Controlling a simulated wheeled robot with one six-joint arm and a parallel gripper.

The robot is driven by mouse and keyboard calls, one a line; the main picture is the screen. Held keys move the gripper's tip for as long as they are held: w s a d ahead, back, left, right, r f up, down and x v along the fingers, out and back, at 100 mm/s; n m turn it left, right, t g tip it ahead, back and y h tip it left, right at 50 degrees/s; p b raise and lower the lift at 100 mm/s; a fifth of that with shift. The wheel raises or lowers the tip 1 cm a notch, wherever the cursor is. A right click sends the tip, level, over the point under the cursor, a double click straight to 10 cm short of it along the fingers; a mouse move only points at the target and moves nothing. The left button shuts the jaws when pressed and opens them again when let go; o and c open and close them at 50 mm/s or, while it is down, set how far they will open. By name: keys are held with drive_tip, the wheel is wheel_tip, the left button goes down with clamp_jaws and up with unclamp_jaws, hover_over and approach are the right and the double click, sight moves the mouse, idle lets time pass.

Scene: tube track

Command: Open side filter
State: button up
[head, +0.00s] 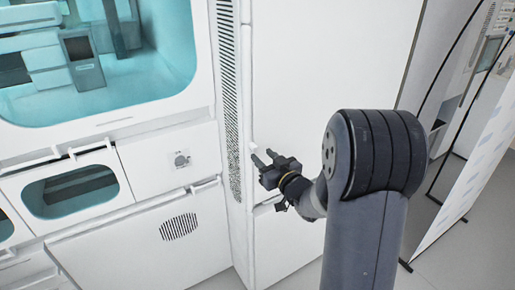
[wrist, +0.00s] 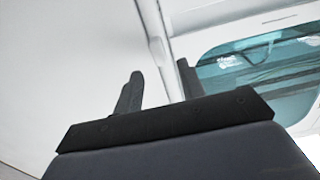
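A tall white panel (head: 320,65) stands on the side of the white machine, right of a narrow perforated vent strip (head: 229,90). Which part is the side filter is not clearly marked. A small white handle-like piece (head: 253,147) sits at the panel's left edge, near its lower end. My gripper (head: 262,157) is just below and right of that piece, pointing left. In the wrist view its two dark fingers (wrist: 158,80) are apart, with a white vertical edge (wrist: 157,45) showing beyond the gap. Nothing is held. Contact with the panel cannot be told.
A lower white panel (head: 285,240) lies under a horizontal seam. Left are a teal window (head: 120,90), a smaller window (head: 75,190) and a round grille (head: 178,227). A banner on a black frame (head: 465,190) stands right, with grey floor (head: 440,270) near it.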

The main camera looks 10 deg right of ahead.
sight(256, 149)
drive_tip(key=shift+p+x, duration=0.35)
drive_tip(key=shift+x, duration=1.85)
clamp_jaws()
